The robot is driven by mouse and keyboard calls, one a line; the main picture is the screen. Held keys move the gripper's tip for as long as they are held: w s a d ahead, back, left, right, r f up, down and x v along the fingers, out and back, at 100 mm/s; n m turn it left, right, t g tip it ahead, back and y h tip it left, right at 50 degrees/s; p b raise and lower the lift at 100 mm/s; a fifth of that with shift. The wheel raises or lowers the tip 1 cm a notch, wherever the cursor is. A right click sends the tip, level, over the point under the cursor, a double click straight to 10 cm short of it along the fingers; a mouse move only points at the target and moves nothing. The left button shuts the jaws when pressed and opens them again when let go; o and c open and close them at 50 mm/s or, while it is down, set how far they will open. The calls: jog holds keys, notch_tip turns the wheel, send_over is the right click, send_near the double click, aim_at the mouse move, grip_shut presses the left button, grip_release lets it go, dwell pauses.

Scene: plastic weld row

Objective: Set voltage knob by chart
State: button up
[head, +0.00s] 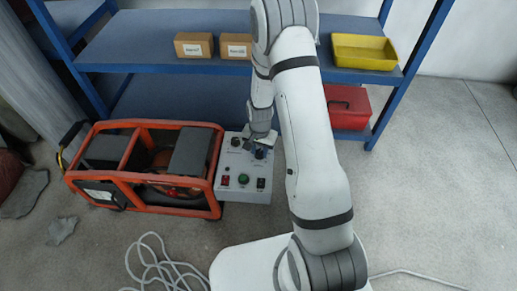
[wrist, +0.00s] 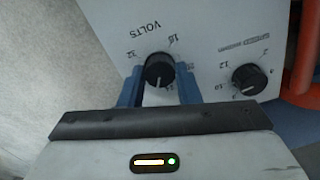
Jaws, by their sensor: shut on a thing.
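The black voltage knob (wrist: 159,70) sits on the pale control box (head: 232,162) under the word VOLTS. In the wrist view my gripper (wrist: 161,78) has its blue fingers on either side of the knob, shut on it. The knob's white line points down toward my gripper, close to a partly hidden mark. In the head view my gripper (head: 262,138) reaches down to the upper right of the box. A second black knob (wrist: 250,79) with its own scale lies to the right in the wrist view. I cannot make out a chart.
An orange-framed machine (head: 143,124) stands left of the box. A blue shelf (head: 140,58) with cartons and a yellow tray (head: 364,51) stands behind. A pale cable lies on the floor.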

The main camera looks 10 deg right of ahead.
aim_at(259, 152)
jog(key=m, duration=0.4)
jog(key=shift+w+r, duration=0.15)
jog(key=shift+w, duration=0.1)
jog(key=shift+m+p, duration=0.35)
jog(key=shift+m, duration=1.45)
jog(key=o, duration=1)
jog(key=shift+s, duration=0.15)
jog(key=shift+c, duration=0.2)
jog(key=shift+r+p, duration=1.2)
jog(key=shift+r, duration=2.6)
